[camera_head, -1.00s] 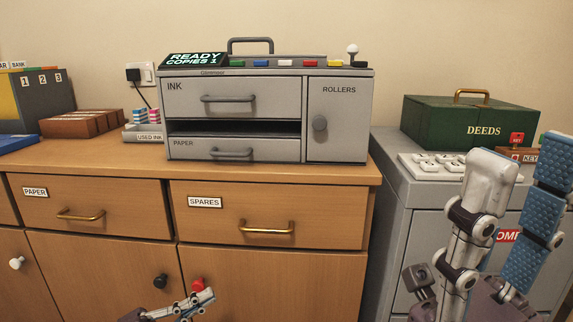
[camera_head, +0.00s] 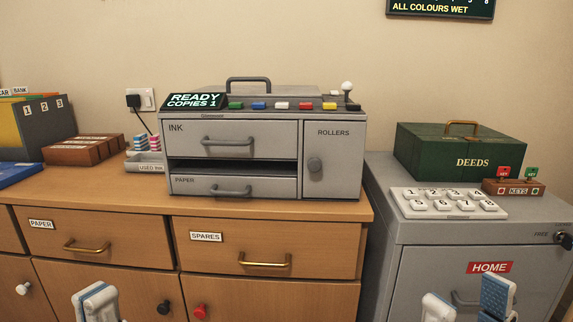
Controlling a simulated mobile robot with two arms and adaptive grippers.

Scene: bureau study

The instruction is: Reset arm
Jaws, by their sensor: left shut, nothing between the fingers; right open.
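My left gripper (camera_head: 96,302) shows at the bottom edge on the left, in front of the wooden cabinet. Its fingers are together and nothing shows between them. My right gripper (camera_head: 468,299) shows at the bottom edge on the right, in front of the grey metal cabinet (camera_head: 420,260). Its two fingers stand apart and nothing is between them. Only the finger ends of both show; the arms are out of the picture below.
A grey copier (camera_head: 335,175) stands on the wooden cabinet (camera_head: 110,190), whose drawers are shut. A green DEEDS box (camera_head: 430,155), a keypad (camera_head: 448,203) and a key rack (camera_head: 514,188) sit on the grey cabinet. Black (camera_head: 163,307) and red (camera_head: 200,311) knobs are near my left gripper.

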